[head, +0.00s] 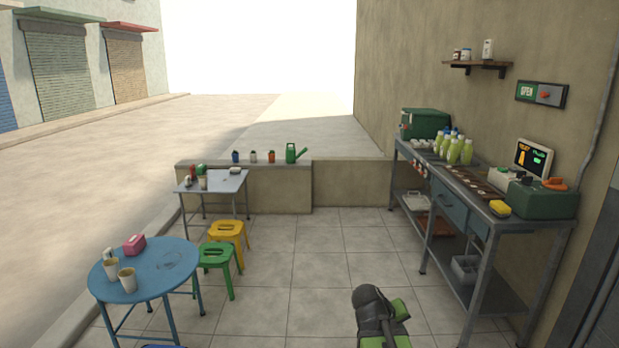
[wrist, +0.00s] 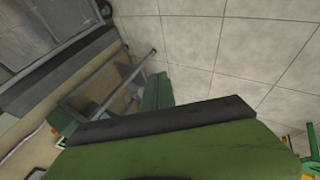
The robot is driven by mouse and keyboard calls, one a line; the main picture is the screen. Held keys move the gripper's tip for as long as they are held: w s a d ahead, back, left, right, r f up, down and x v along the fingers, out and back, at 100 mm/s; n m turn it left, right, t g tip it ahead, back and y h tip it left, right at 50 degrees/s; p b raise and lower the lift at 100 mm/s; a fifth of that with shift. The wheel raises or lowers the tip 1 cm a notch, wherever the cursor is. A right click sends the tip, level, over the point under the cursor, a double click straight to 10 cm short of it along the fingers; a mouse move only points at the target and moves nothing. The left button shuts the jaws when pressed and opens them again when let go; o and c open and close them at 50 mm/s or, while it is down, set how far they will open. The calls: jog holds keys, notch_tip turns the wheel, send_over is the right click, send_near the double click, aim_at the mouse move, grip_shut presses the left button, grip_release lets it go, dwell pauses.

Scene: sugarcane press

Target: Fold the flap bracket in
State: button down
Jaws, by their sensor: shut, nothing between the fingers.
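I cannot pick out the flap bracket for sure in either view. The metal workbench (head: 485,226) stands along the right wall in the head view, with a blue drawer (head: 449,205) under its top. My gripper (head: 380,312), dark and green, shows at the bottom centre of the head view. It is over the tiled floor, left of the workbench and apart from it. It is shut and empty. In the wrist view, my own green and dark parts fill the lower middle and hide much of the scene.
Bottles (head: 455,148), a screen (head: 533,159) and a green box (head: 541,199) stand on the bench. A blue round table (head: 165,262), a yellow stool (head: 228,230) and a green stool (head: 216,255) stand at left. The tiled floor between is clear.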

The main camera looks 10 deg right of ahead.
jog(key=s+a+f+g+y, duration=0.2)
jog(key=s+a+f+y, duration=0.15)
jog(key=a, duration=0.65)
jog(key=s+a+f+g+y, duration=0.2)
jog(key=s+a+y, duration=0.2)
jog(key=a, duration=0.6)
notch_tip(320, 180, up, 25)
jog(key=p, duration=2.4)
jog(key=shift+w+d+t, duration=0.25)
jog(key=shift+d+t, duration=0.05)
jog(key=shift+d, duration=0.15)
jog(key=shift+f+h, duration=0.15)
jog(key=shift+h, duration=0.1)
jog(key=shift+s, duration=0.1)
